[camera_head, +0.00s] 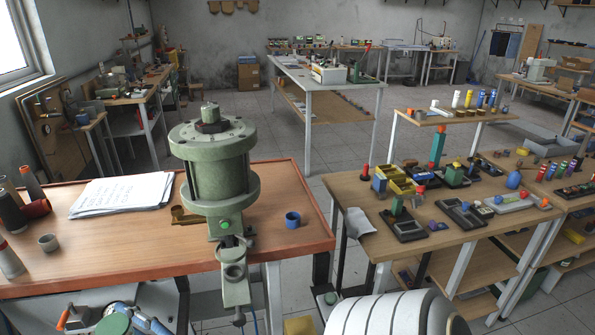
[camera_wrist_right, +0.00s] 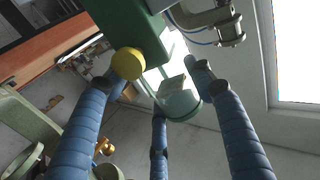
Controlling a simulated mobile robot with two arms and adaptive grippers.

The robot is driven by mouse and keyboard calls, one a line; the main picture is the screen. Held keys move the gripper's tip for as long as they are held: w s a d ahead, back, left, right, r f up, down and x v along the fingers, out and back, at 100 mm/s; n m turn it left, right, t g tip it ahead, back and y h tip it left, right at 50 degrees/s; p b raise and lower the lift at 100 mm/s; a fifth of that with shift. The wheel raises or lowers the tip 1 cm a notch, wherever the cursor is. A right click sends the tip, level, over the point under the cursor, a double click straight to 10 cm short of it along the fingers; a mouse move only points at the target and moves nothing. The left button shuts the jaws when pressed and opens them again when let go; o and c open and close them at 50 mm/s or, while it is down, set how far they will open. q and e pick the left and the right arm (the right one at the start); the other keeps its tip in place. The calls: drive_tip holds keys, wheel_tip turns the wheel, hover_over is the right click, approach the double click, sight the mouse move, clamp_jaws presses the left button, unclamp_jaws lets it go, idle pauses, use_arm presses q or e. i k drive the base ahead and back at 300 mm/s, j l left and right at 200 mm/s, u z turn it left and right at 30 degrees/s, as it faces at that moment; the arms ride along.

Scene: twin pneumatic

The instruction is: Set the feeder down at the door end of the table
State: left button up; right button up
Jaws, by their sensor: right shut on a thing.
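The green feeder (camera_head: 218,165), a flanged upright cylinder with a knob on top, shows in the head view over the orange-edged table (camera_head: 120,257). Its lower metal bracket (camera_head: 235,280) hangs in front of the table's front edge; I cannot tell whether its base touches the tabletop. In the right wrist view, the blue fingers of my right gripper (camera_wrist_right: 180,105) close around a pale green rounded part. A green block with a yellow knob (camera_wrist_right: 127,62) sits above them, seemingly the same feeder.
Papers (camera_head: 122,194), a small blue cup (camera_head: 292,220), a grey cup (camera_head: 47,243) and several cylinders at the left end stand on the table. The strip between papers and front edge is clear. A crowded workbench (camera_head: 355,190) stands to the right across a gap.

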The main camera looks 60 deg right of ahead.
sight(280, 206)
drive_tip(key=k+l+u, duration=0.1)
drive_tip(key=k+l, duration=0.2)
drive_tip(key=l, duration=0.15)
drive_tip(key=k+l, duration=0.3)
drive_tip(key=l, duration=0.15)
drive_tip(key=i+z, duration=0.35)
drive_tip(key=i+j+z, duration=0.1)
drive_tip(key=z, duration=0.3)
